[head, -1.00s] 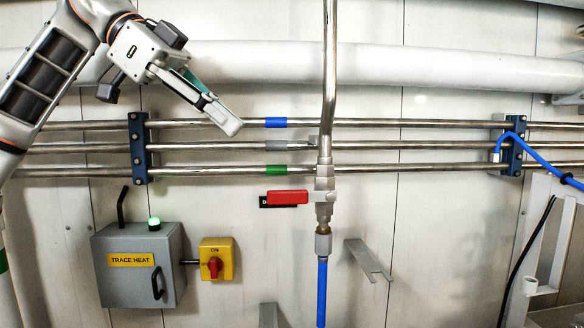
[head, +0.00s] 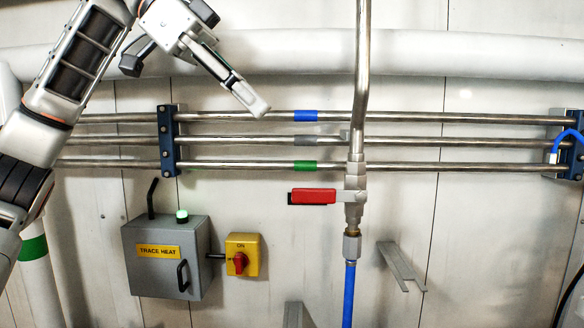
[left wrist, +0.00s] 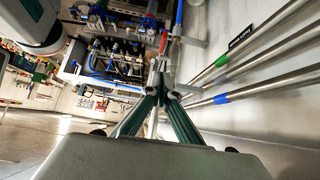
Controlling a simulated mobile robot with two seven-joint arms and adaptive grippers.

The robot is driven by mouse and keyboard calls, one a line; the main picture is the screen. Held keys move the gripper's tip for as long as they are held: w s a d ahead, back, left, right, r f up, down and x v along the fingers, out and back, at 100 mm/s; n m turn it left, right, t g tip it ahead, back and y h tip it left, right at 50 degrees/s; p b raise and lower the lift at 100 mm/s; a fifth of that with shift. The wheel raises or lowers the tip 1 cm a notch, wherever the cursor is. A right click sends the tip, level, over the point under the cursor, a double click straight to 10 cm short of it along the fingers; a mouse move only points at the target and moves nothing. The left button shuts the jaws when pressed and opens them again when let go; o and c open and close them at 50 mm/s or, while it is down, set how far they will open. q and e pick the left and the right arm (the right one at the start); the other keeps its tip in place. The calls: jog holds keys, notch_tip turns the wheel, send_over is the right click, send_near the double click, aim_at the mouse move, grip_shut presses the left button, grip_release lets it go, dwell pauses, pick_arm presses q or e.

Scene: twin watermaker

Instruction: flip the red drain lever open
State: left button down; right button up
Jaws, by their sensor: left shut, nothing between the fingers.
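The red drain lever (head: 313,196) lies horizontal, pointing left from the metal valve (head: 354,196) on the vertical pipe. A dark plate edge shows just behind the lever, mostly hidden by it. My left gripper (head: 258,106) is up and left of the lever, in front of the upper pipe, with its fingers together and empty. It is clearly apart from the lever. In the left wrist view the fingers (left wrist: 161,66) meet with nothing between them. A small red patch shows beyond the tips there, too small to identify surely. My right gripper is not in view.
Three horizontal pipes (head: 400,142) cross the wall above the lever. A blue hose (head: 348,295) hangs below the valve. A grey trace heat box (head: 160,270) and a yellow switch (head: 243,247) are lower left. A metal bracket (head: 398,263) juts out at lower right.

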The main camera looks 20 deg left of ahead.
pick_arm(q)
send_near(330, 197)
jog(key=shift+w+d+r, duration=0.25)
jog(key=shift+w+d, duration=0.25)
jog(key=shift+d, duration=0.3)
notch_tip(330, 197, down, 2)
jog(key=shift+a+f, duration=0.1)
jog(key=shift+f, duration=0.65)
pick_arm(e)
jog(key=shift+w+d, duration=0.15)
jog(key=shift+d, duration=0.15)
